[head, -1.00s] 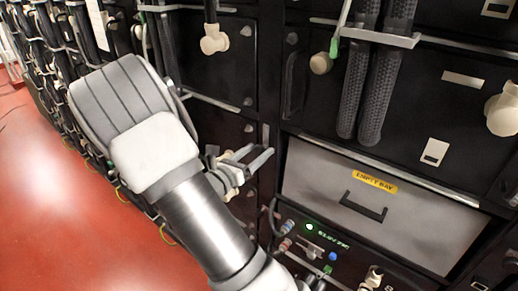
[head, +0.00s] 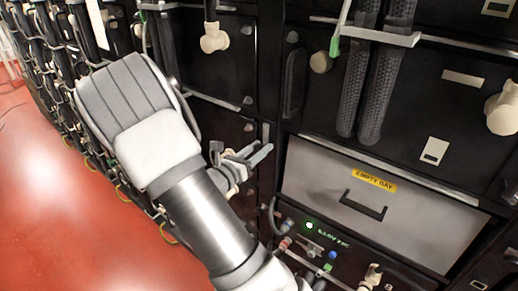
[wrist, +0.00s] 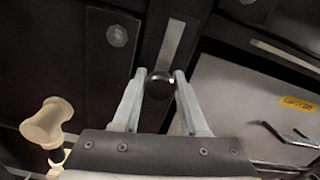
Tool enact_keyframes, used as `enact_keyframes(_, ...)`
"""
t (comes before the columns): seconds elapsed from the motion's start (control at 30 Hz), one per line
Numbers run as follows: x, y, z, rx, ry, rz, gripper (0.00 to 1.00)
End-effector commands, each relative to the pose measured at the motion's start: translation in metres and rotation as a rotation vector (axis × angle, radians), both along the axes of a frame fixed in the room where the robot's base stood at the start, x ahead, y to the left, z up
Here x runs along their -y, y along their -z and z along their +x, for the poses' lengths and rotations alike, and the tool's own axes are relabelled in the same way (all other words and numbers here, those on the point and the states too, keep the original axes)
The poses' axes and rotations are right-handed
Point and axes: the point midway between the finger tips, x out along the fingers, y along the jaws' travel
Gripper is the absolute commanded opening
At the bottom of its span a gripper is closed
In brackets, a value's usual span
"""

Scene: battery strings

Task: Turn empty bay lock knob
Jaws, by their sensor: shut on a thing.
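The grey drawer front with the yellow "EMPTY BAY" label (head: 374,181) and a black handle (head: 362,206) is at the lower right in the head view, closed. It also shows at the right edge of the wrist view (wrist: 230,95). A small dark round knob (wrist: 160,85) sits below a pale strip on a black upright, left of the drawer. My gripper (wrist: 160,78) is shut on this knob, with one finger on each side. In the head view my gripper (head: 262,153) is just left of the drawer, and the knob cannot be made out there.
A cream knob (wrist: 47,125) sticks out at the lower left of the wrist view. Thick black ribbed hoses (head: 365,95) hang above the drawer. A panel with lights and connectors (head: 312,238) lies below it. Red floor (head: 70,220) is open on the left.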

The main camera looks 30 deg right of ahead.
Motion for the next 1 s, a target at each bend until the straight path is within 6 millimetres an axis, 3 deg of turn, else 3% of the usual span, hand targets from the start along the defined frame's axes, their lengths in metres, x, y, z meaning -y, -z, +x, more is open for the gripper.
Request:
enact_keyframes(0.37, 0.0000, 0.0030, -0.0002, 0.103, 0.000, 0.036, 0.00)
enact_keyframes(1.0, 0.0001, 0.0072, -0.0013, 0.647, 0.000, 0.226, 0.00)
